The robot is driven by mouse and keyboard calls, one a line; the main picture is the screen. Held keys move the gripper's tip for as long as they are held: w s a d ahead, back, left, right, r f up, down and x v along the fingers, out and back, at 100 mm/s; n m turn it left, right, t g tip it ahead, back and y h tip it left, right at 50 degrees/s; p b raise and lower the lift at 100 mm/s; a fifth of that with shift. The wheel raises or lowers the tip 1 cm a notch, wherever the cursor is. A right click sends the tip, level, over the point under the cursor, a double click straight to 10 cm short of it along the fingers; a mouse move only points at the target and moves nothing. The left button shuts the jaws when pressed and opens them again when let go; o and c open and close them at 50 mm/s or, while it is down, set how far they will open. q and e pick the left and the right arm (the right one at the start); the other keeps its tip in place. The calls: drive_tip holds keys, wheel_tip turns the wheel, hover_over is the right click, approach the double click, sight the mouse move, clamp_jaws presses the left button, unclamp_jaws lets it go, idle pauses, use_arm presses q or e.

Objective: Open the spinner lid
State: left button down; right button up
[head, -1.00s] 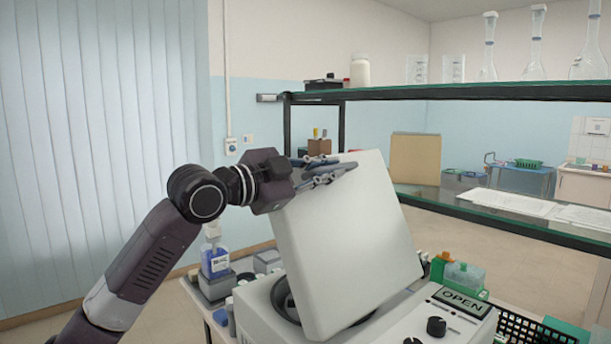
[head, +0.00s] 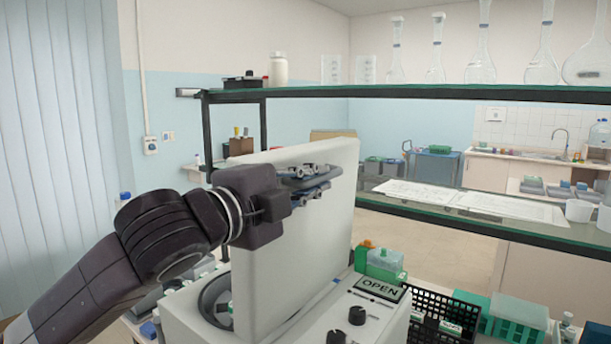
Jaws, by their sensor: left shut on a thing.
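The spinner is a white box-shaped machine (head: 183,318) at the bottom middle of the head view, with black knobs and an "OPEN" sign on its front panel. Its thick white lid (head: 300,240) stands raised, close to upright. The round dark bowl (head: 214,298) shows partly beside the lid's lower edge. My left gripper (head: 318,180) is shut on the spinner lid near its upper part, with its fingers lying across the lid's face. My right gripper is not in view.
A green box with bottles (head: 380,262) stands behind the spinner. A black basket (head: 430,312) and green racks (head: 510,318) are to its right. A glass shelf (head: 440,92) with flasks runs above, and a lower shelf (head: 470,215) holds papers.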

use_arm(q)
drive_tip(key=shift+f, duration=0.1)
drive_tip(key=c, duration=2)
unclamp_jaws()
drive_tip(key=shift+s, duration=0.1)
drive_tip(key=v, duration=1.2)
drive_tip(key=shift+a, duration=0.1)
drive_tip(key=shift+b+v, duration=1.5)
drive_tip(key=shift+v, duration=2.95)
